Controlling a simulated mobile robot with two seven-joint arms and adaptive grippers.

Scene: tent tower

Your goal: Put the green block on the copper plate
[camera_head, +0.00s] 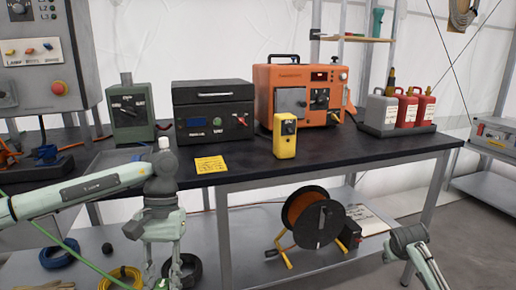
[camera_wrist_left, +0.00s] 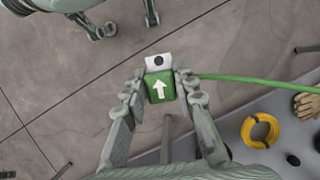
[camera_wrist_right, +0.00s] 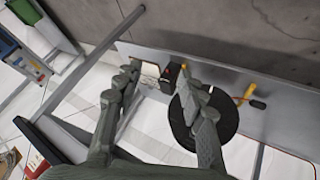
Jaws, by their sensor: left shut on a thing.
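My left gripper (camera_wrist_left: 160,84) is shut on a green block (camera_wrist_left: 160,92), which has a white arrow on its face and a white end with a black dot. A green cable (camera_wrist_left: 250,82) runs off to the right from beside the block. In the head view the left gripper (camera_head: 163,262) hangs in front of the bench, low in the picture. My right gripper (camera_wrist_right: 160,76) is open and empty in the right wrist view, with the cable reel beyond it. I cannot make out a copper plate in any view.
The black bench top (camera_head: 340,148) carries an orange machine (camera_head: 297,92), a dark box (camera_head: 212,110), a green-grey unit (camera_head: 131,115), a yellow meter (camera_head: 285,136) and several cans (camera_head: 404,108). A cable reel (camera_head: 314,222) stands on the lower shelf. The bench front is clear near the yellow note (camera_head: 211,165).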

